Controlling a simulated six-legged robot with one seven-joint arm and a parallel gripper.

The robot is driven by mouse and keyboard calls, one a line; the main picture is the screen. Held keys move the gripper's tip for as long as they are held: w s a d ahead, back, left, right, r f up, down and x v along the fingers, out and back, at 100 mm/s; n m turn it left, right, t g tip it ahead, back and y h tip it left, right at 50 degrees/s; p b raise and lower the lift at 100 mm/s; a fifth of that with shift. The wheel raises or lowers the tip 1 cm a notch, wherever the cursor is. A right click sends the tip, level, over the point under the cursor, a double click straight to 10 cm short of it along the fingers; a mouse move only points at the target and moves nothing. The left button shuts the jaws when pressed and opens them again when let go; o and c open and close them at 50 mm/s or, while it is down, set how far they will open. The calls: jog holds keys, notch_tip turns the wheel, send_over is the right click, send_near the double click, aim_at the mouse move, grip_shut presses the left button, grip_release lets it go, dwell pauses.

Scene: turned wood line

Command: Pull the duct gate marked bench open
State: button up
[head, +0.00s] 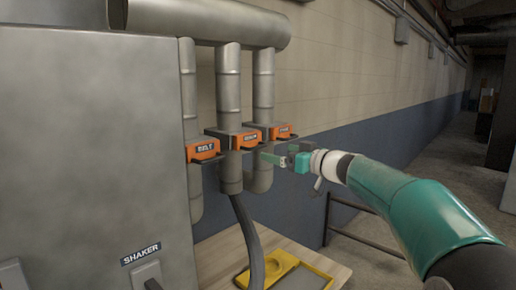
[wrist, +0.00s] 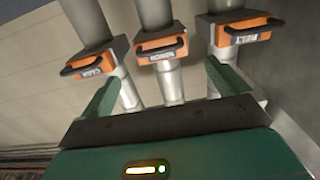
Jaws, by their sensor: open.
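Three orange duct gates with dark pull handles sit on vertical grey pipes. In the head view the left gate (head: 203,150) reads BELT. The labels on the middle gate (head: 246,139) and right gate (head: 283,131) are too small to read surely, so I cannot tell which is marked bench. My gripper (head: 280,160) is open and empty, in front of and below the right gate. In the wrist view my gripper (wrist: 160,72) has its fingers apart, with the middle gate (wrist: 162,48) seen between and beyond them. Another gate (wrist: 95,62) is left of it, and one (wrist: 246,30) right.
A large grey cabinet labelled SHAKER (head: 90,150) stands left of the pipes. A dark railing (head: 365,238) runs behind. The floor at right looks clear.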

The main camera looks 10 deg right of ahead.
aim_at(260, 147)
jog(key=x, duration=0.9)
jog(key=shift+w+a, duration=0.15)
jog(key=shift+w, duration=0.2)
